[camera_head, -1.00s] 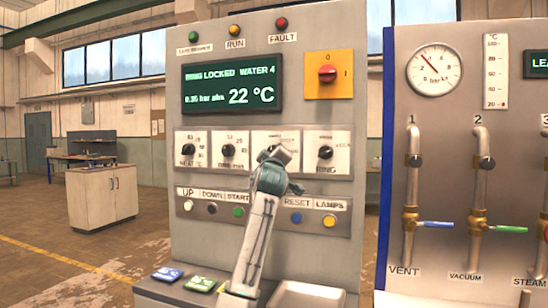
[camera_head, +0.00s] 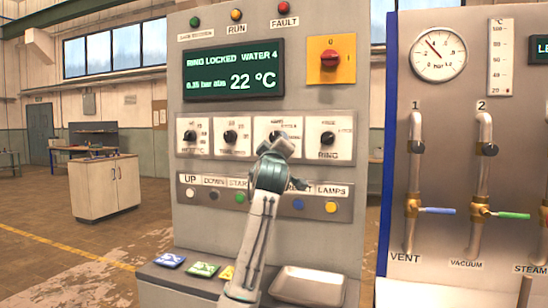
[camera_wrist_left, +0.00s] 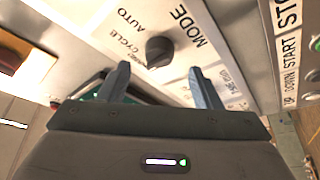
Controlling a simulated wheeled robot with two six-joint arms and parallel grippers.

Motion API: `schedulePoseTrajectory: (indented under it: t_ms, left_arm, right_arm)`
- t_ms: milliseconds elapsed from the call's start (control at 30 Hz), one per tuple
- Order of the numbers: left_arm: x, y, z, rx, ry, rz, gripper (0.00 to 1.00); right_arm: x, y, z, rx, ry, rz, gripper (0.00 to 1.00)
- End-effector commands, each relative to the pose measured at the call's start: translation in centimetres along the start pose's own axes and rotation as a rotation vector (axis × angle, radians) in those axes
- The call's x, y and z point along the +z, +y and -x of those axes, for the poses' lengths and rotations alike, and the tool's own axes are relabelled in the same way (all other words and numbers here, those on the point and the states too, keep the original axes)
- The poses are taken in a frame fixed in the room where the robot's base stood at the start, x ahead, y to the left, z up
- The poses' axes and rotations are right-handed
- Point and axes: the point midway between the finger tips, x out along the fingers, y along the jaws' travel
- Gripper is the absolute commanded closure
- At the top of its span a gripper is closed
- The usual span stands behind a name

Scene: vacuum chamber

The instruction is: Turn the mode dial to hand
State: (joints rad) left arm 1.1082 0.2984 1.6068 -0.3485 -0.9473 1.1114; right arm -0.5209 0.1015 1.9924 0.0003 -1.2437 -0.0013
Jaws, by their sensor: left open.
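The mode dial (camera_wrist_left: 159,51) is a dark round knob on a white plate, marked MODE, AUTO and CYCLE in the left wrist view. Another small label beside it is partly hidden by a finger. In the head view the dial (camera_head: 275,136) is third in the row of knobs, partly covered by my gripper. My left gripper (camera_wrist_left: 160,78) is open, its two fingers apart on either side of the knob's near side, with nothing between them. It also shows in the head view (camera_head: 277,148), in front of the panel. My right gripper is not in view.
The RING knob (camera_head: 327,138) is right of the dial, and two more knobs are left. A row of push buttons (camera_head: 331,207) lies below. A red switch on a yellow plate (camera_head: 330,60) is above. A metal tray (camera_head: 308,285) sits on the ledge.

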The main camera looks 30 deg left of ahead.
Motion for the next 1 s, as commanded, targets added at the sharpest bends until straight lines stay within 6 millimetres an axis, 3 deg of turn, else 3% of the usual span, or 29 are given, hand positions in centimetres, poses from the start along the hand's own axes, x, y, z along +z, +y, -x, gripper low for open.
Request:
schedulePoseTrajectory:
  t_ms: [100, 333, 1000]
  left_arm:
    - [0.2, -0.1, 2.4, 0.002, 0.001, 0.0, 0.42]
    - [0.1, -0.1, 5.1, 0.001, 0.0, 0.001, 0.42]
    - [0.0, 0.0, 5.5, 0.0, 0.0, 0.0, 0.42]
  right_arm:
    - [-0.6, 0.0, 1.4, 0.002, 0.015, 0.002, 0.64]
    - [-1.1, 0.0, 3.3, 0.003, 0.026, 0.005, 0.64]
    - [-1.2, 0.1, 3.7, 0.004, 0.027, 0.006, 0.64]
